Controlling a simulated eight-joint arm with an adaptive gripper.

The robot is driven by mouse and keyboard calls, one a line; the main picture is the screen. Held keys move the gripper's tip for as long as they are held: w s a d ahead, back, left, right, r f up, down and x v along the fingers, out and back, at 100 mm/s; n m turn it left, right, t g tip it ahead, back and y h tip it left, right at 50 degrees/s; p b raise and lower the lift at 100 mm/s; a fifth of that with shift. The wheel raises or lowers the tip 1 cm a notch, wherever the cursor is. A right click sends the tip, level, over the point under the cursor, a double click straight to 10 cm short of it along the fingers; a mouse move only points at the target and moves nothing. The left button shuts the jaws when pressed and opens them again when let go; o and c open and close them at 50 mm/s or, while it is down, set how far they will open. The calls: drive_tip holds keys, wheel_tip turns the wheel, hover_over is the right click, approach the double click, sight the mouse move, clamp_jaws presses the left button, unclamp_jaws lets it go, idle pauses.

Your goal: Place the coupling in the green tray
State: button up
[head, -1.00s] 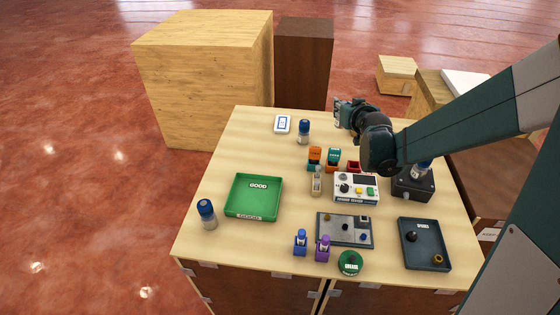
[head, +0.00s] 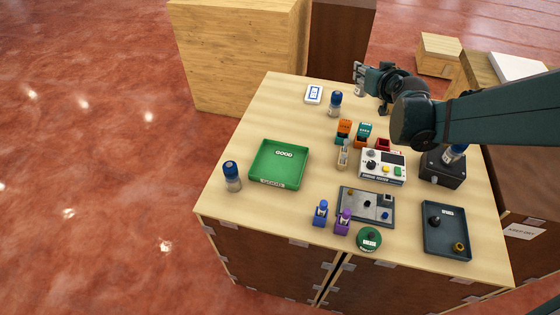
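The green tray (head: 300,173), marked GOOD, lies on the left half of the table and looks empty. I cannot single out the coupling for sure. A small brass ring-shaped part (head: 460,246) lies in the dark tray (head: 432,250) at the front right, beside a black knobbed part (head: 434,221). My gripper (head: 359,72) is above the table's back edge, far from both trays. Its fingers are small and seen from the side, so I cannot tell whether it is open or holds something. A small pale thing shows just below it.
Blue-capped bottles stand at the left (head: 232,177) and back (head: 335,104). Small orange (head: 344,128) and teal bins, a white control box (head: 382,167), a grey fixture plate (head: 367,206) and blue and purple pieces fill the middle.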

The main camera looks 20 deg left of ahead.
drive_tip(key=s+a+n+g+y+b, duration=0.1)
drive_tip(key=s+a+n+g+y, duration=0.25)
drive_tip(key=s+a, duration=0.9)
drive_tip(key=s+a+n+g+y+b, duration=0.2)
drive_tip(key=s+a+n+y, duration=0.15)
drive_tip(key=s+a, duration=0.9)
drive_tip(key=d+f, duration=0.1)
drive_tip(key=s+d+f, duration=0.1)
drive_tip(key=f, duration=0.1)
drive_tip(key=s+d+f, duration=0.1)
drive_tip(key=shift+s+f, duration=0.15)
drive_tip(key=shift+f, duration=0.15)
drive_tip(key=shift+f, duration=0.15)
drive_tip(key=shift+f+b, duration=0.7)
drive_tip(key=shift+f, duration=2.1)
drive_tip(key=shift+f+b, duration=0.6)
drive_tip(key=shift+f, duration=1.5)
drive_tip(key=shift+f, duration=0.15)
